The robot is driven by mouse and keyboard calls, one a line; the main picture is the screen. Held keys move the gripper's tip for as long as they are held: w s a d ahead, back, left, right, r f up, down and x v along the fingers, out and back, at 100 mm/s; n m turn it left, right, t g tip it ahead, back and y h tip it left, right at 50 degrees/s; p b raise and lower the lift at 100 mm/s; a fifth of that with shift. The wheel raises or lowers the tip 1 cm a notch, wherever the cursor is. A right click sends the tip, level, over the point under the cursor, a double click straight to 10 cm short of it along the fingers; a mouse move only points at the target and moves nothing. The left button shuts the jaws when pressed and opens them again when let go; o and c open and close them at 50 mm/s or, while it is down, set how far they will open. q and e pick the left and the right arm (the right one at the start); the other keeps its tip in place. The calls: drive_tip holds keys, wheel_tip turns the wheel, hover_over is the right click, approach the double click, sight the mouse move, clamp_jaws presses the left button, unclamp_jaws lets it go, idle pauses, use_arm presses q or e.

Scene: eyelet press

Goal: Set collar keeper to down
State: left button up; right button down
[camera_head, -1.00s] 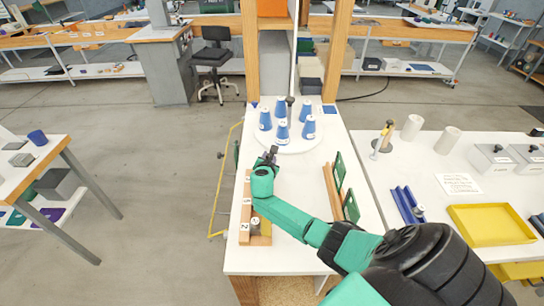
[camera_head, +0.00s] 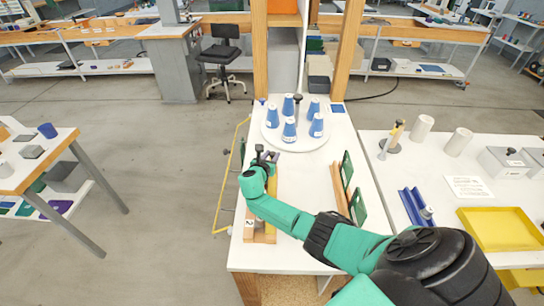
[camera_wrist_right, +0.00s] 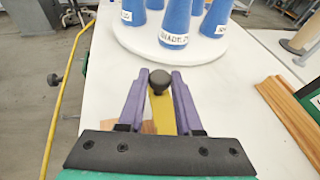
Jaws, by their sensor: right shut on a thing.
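My right gripper (camera_head: 266,158) reaches over the left side of the white bench top. Its purple fingers show in the right wrist view (camera_wrist_right: 158,92), shut around a dark round knob (camera_wrist_right: 158,80). The knob also shows in the head view (camera_head: 259,148), at the fingertips. A yellow strip (camera_wrist_right: 150,128) shows below and between the fingers in the wrist view. In the head view my arm partly covers the yellow and wooden fixture (camera_head: 271,190) with a number label. I cannot tell for sure which part is the collar keeper or its position. My left gripper is out of view.
Several blue cones (camera_head: 289,130) stand on a round white turntable (camera_head: 273,140) beyond the gripper. Green plates in a wooden rack (camera_head: 338,187) stand right of my arm. A yellow tube frame (camera_head: 230,172) runs along the bench's left edge. Bare bench top (camera_head: 312,180) lies between fixture and rack.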

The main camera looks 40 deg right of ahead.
drive_tip(key=shift+f, duration=0.1)
drive_tip(key=c, duration=0.6)
unclamp_jaws()
drive_tip(key=shift+s+a, duration=0.2)
drive_tip(key=shift+a, duration=0.05)
drive_tip(key=p+v, duration=0.1)
drive_tip(key=v, duration=1.3)
drive_tip(key=shift+d, duration=0.1)
